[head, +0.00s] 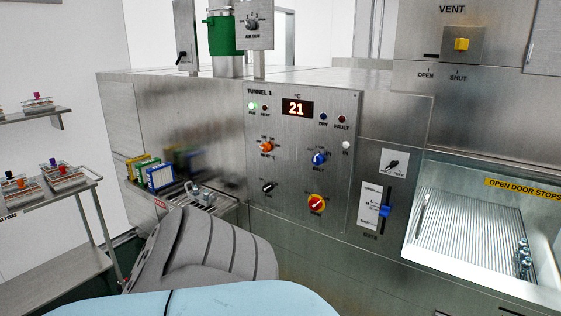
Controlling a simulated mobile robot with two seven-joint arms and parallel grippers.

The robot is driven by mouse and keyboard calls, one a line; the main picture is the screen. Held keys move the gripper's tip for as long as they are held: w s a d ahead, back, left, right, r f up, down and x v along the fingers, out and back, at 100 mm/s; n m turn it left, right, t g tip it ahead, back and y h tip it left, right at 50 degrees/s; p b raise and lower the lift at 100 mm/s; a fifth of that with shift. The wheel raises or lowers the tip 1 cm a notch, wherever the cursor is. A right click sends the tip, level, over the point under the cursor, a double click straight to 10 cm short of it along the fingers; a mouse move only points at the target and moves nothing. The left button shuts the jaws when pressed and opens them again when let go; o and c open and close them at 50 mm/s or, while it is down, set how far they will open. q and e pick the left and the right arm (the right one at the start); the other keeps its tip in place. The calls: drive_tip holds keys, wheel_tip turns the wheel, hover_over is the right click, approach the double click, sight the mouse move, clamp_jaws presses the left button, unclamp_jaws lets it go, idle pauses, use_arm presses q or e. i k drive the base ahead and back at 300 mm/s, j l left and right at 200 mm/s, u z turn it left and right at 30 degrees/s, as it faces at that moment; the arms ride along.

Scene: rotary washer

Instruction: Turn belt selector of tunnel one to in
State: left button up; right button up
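The TUNNEL 1 control panel (300,135) is upright on the front of the steel machine. Its belt selector looks to be the blue knob (319,158) at the right of the panel's middle, with small lettering around it that reads roughly as belt. The knob's pointer looks tilted, but I cannot tell which mark it points to. Nothing touches the knob. Neither of my grippers is clearly in view; a grey link of my arm shows at the bottom left, below the panel.
A blue-handled slider (384,211) is to the right. Racks (159,177) stand on the left conveyor. A shelved cart (50,198) stands at far left.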

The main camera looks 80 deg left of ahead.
sight(317, 159)
drive_tip(key=u, duration=2.45)
